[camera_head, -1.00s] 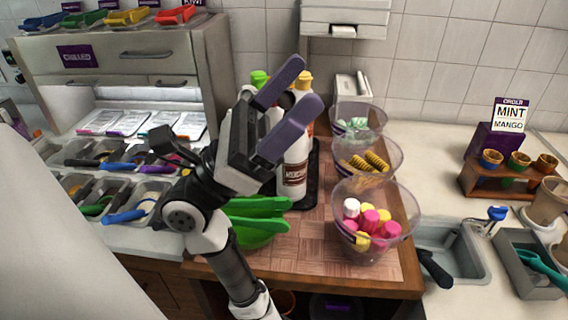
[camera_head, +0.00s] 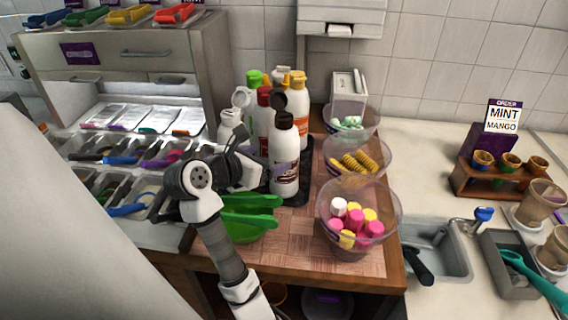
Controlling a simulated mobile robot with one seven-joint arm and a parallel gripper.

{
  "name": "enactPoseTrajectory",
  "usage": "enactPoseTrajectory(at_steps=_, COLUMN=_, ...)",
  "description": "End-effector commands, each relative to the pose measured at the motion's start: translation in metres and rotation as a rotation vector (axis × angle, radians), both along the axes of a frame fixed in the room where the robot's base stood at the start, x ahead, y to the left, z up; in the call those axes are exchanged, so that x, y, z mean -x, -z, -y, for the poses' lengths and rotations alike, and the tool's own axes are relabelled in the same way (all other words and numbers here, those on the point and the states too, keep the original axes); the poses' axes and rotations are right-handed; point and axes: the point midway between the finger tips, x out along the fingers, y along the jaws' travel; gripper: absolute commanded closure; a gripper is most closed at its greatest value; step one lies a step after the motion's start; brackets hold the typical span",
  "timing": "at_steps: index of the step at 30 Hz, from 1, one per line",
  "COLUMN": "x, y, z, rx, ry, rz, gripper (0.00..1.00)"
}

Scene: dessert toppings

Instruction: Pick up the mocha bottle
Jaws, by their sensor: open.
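The mocha bottle (camera_head: 285,160) stands upright in the front of the bottle group, white with a dark cap and a brown label. It stands on a dark tray (camera_head: 299,197) on the wooden counter. My gripper (camera_head: 243,163) is just left of it, turned away from the camera toward the bottles. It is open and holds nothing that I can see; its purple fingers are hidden. I cannot tell whether it touches any bottle.
Bottles with green (camera_head: 255,79) and orange (camera_head: 297,82) caps crowd close behind. A green bowl (camera_head: 243,229) sits below my gripper. Clear bowls of toppings (camera_head: 391,211) line the right side. A strip of wooden counter (camera_head: 298,247) is bare in front.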

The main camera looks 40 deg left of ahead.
Motion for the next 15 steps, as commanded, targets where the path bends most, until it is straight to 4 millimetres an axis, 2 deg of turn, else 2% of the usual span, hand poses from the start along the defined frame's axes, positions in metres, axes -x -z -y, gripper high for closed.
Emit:
enactPoseTrajectory(at_steps=3, x=-0.013, y=0.005, z=0.0, rx=0.001, ry=0.002, rz=0.0, gripper=0.19)
enactPoseTrajectory(at_steps=8, x=-0.023, y=0.006, z=0.001, rx=0.001, ry=0.002, rz=0.001, gripper=0.19)
enactPoseTrajectory(at_steps=15, x=-0.056, y=0.017, z=0.004, rx=0.002, ry=0.003, rz=0.0, gripper=0.19)
